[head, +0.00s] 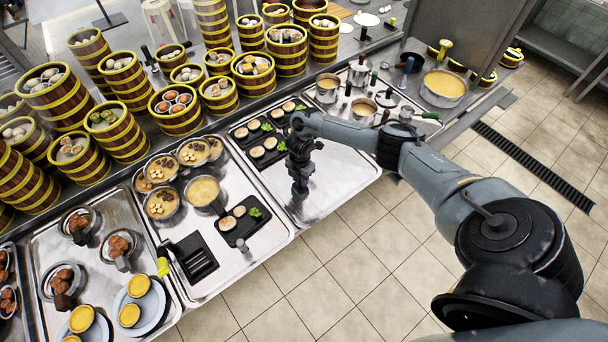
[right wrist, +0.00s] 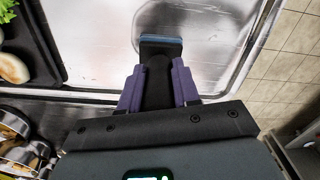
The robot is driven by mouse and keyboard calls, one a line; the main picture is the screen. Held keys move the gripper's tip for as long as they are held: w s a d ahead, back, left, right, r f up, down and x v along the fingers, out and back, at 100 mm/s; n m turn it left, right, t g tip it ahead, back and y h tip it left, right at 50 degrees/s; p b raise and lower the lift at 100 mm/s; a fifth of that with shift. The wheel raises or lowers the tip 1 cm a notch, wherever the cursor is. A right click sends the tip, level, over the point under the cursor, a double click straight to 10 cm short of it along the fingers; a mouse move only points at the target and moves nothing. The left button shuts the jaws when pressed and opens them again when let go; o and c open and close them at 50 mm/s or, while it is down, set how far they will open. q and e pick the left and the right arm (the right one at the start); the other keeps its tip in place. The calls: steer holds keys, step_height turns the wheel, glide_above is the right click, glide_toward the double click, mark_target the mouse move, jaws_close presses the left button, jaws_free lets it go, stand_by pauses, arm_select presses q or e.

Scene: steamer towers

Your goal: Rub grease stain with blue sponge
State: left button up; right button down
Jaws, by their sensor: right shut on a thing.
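My right gripper (head: 299,178) points down over the bare part of a steel tray (head: 335,170) on the counter. In the right wrist view its purple-sided fingers (right wrist: 160,88) are shut on the black grip of the blue sponge (right wrist: 161,40). The sponge's blue edge shows at the far end, at or just above the tray surface; I cannot tell if it presses on it. Faint curved marks (right wrist: 194,14) show on the steel just beyond the sponge; I cannot tell if they are the grease stain. My left gripper is not in view.
Black plates with buns (head: 264,152) and green garnish lie left of the gripper. Pots (head: 328,88) stand behind it. Bamboo steamer towers (head: 120,80) fill the back left. The tray's front edge borders the tiled floor (head: 345,245).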

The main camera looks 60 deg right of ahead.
steer(key=shift+w+a, duration=0.25)
steer(key=shift+a, duration=0.35)
steer(key=shift+s+d+f, duration=0.1)
steer(key=shift+d, duration=0.05)
steer(key=shift+s+d, duration=0.25)
steer(key=shift+d, duration=0.4)
steer(key=shift+s+d, duration=0.25)
steer(key=shift+d, duration=0.4)
steer(key=shift+s+d, duration=0.1)
steer(key=shift+d, duration=0.15)
steer(key=shift+d, duration=0.15)
steer(key=shift+s+d+b, duration=0.3)
steer(key=shift+d+b, duration=0.05)
steer(key=shift+d, duration=0.45)
steer(key=shift+s+d+b, duration=0.3)
steer(key=shift+d, duration=0.5)
